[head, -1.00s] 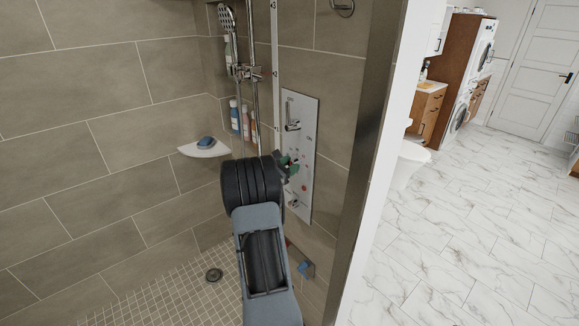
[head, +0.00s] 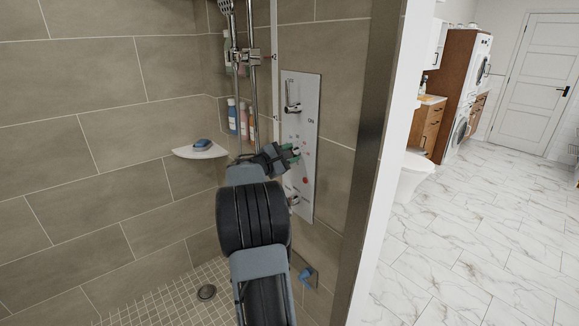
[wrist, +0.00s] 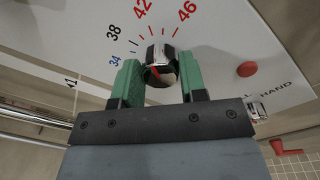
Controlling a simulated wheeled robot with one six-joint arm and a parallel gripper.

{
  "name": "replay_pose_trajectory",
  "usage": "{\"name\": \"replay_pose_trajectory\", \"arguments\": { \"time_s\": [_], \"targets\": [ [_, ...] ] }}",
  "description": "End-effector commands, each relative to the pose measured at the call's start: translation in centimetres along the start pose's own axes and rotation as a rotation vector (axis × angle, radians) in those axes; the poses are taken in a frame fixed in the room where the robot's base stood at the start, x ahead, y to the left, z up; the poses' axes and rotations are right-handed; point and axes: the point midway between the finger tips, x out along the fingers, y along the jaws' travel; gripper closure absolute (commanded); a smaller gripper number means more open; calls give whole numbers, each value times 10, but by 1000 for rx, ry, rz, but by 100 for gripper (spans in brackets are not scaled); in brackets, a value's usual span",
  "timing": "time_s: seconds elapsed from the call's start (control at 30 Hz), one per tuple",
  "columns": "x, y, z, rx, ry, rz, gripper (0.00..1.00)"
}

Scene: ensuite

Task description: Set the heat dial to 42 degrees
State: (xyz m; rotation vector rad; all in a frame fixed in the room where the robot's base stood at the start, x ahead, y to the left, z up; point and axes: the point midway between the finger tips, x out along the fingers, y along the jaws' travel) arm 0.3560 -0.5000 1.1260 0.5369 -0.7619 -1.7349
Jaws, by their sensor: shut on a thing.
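The white shower panel (head: 310,135) is on the tiled wall. In the wrist view the heat dial (wrist: 160,52) is a small chrome knob with a dark face and a red mark, below an arc of printed numbers 34, 38, 42 and 46 (wrist: 187,10). My gripper (wrist: 159,76) has its green fingers on either side of the dial and is shut on it. Which number the dial points to is hard to tell. In the head view my gripper (head: 289,155) is at the panel's middle, and the dial is hidden behind it.
A red button (wrist: 246,69) is right of the dial. A chrome lever (head: 292,101) is higher on the panel. Left of it are a shower rail (head: 254,95), bottles (head: 233,115) and a corner shelf (head: 200,151). A wall edge (head: 375,150) stands close on the right.

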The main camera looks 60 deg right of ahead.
Motion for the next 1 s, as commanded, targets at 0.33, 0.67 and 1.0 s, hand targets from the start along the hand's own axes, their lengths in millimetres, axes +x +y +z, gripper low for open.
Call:
{"name": "replay_pose_trajectory", "arguments": {
  "time_s": [0.33, 0.67, 1.0],
  "targets": [
    [0, -1, -1, 80, -3, -1, 85],
    [0, -1, 0, 85, -3, -1, 85],
    [0, 0, 0, 84, -3, -1, 36]
  ]
}}
